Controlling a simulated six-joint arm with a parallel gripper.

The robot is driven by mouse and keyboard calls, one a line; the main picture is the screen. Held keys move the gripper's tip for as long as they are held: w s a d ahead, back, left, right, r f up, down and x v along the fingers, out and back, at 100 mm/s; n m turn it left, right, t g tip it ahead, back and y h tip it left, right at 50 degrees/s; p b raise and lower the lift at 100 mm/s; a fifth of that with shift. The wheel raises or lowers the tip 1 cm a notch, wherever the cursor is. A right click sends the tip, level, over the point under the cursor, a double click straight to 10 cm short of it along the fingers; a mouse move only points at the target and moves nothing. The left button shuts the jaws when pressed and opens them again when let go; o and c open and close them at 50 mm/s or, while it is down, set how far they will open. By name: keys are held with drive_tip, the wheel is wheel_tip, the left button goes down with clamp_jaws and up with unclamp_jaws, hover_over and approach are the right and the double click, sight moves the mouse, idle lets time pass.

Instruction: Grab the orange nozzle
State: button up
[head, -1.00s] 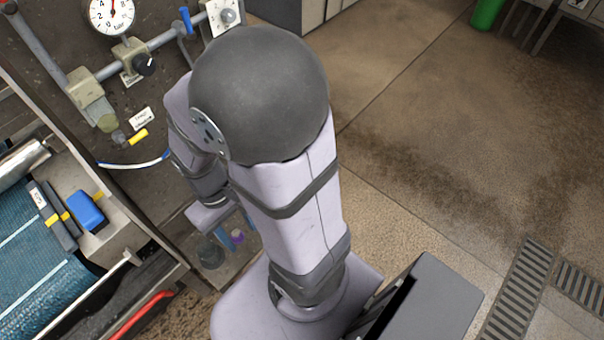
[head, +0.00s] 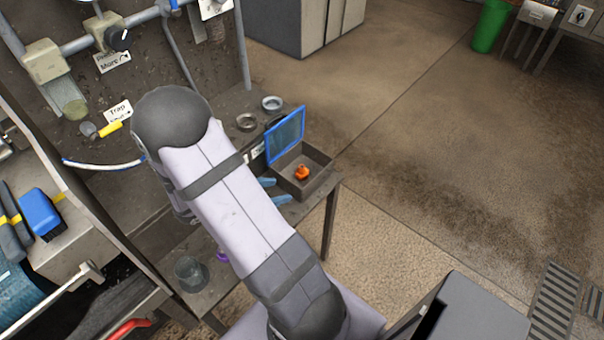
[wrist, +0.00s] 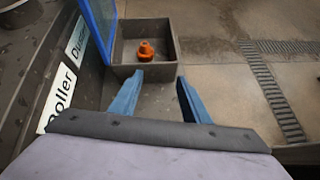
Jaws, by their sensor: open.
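The orange nozzle (head: 302,172) sits inside a small open grey box (head: 322,160) on the bench. It also shows in the wrist view (wrist: 146,50), ahead of my fingers and between their lines. My gripper (head: 280,190) has two blue fingers and is partly hidden by my arm in the head view. In the wrist view my gripper (wrist: 157,82) is open and empty, with its fingertips near the box's near wall. The fingers are apart from the nozzle.
A blue-framed panel (head: 286,134) stands upright along the box's left side. Two round dishes (head: 259,112) lie behind it. A glass jar (head: 191,273) stands at the front of the bench. A label reading "Roller" (wrist: 60,100) is left of my fingers.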

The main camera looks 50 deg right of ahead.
sight(301, 167)
drive_tip(key=shift+w+d+f+n+t+h+p, duration=0.15)
drive_tip(key=shift+w+d+f+n, duration=0.35)
drive_tip(key=shift+d, duration=1.5)
drive_tip(key=shift+w+d+f+n+t+h+p, duration=0.1)
drive_tip(key=shift+w+d+f+n+t+h, duration=0.4)
drive_tip(key=shift+d, duration=1.55)
drive_tip(key=shift+w+d+f+n+g+y+p, duration=0.15)
drive_tip(key=shift+d+f, duration=0.55)
drive_tip(key=shift+d, duration=1.3)
drive_tip(key=shift+c, duration=0.6)
clamp_jaws()
